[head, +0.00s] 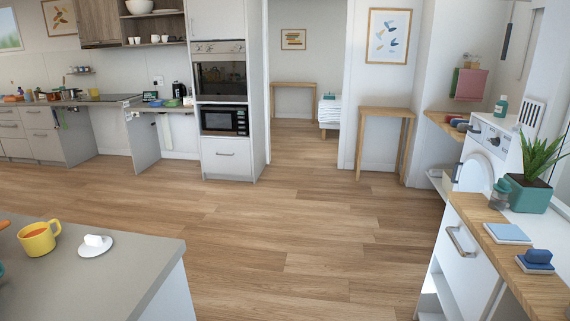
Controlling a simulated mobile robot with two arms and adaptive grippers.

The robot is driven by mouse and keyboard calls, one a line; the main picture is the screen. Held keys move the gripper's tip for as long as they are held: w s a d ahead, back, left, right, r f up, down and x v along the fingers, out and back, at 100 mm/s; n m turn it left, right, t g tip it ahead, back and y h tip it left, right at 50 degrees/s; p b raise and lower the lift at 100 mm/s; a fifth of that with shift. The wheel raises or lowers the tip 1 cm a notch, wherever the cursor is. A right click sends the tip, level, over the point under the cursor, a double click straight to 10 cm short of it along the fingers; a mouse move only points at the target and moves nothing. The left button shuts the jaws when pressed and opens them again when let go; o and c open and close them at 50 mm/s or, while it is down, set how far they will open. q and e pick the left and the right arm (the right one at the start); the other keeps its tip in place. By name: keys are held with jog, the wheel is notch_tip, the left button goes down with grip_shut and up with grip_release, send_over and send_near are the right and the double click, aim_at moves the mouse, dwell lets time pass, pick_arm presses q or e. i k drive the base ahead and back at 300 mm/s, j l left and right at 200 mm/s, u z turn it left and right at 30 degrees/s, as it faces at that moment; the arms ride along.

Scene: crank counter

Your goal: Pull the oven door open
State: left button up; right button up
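The oven (221,79) is built into the tall white cabinet across the room, left of the middle of the head view. It has a dark glass door and a light control panel (218,47) above it. The door looks closed. A dark microwave (225,121) sits below it in the same cabinet, above a white drawer (227,157). The oven is far off, across the wooden floor. Neither of my grippers shows in the head view.
Open wooden floor (270,220) lies between me and the oven cabinet. A grey counter (130,262) with a yellow mug (39,238) is at the near left. A wooden-topped counter (545,290) and a white washing machine (486,150) stand at the right. A narrow wooden table (385,112) stands by the far wall.

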aim_at(217, 77)
jog(key=i+l, duration=0.15)
jog(key=i, duration=0.75)
jog(key=i+l+z, duration=0.1)
jog(key=i, duration=0.8)
jog(key=i+u, duration=0.2)
jog(key=i, duration=0.25)
jog(key=i+u, duration=0.2)
jog(key=i, duration=0.3)
jog(key=i+l+u, duration=0.2)
jog(key=i, duration=0.25)
jog(key=i+l+u, duration=0.2)
jog(key=i, duration=0.25)
jog(key=i+j+u, duration=0.35)
jog(key=i, duration=0.8)
jog(key=i+l+u, duration=0.2)
jog(key=i+u, duration=0.15)
jog(key=i, duration=0.8)
jog(key=i+j+z, duration=0.15)
jog(key=i+j, duration=0.15)
jog(key=i+j+z, duration=0.25)
jog(key=i+j, duration=0.2)
jog(key=j, duration=0.2)
jog(key=i+j+z, duration=0.3)
jog(key=i+j, duration=0.15)
jog(key=j, duration=0.3)
jog(key=i+j+z, duration=0.15)
jog(key=j, duration=0.25)
jog(key=j+z, duration=0.2)
jog(key=j, duration=0.45)
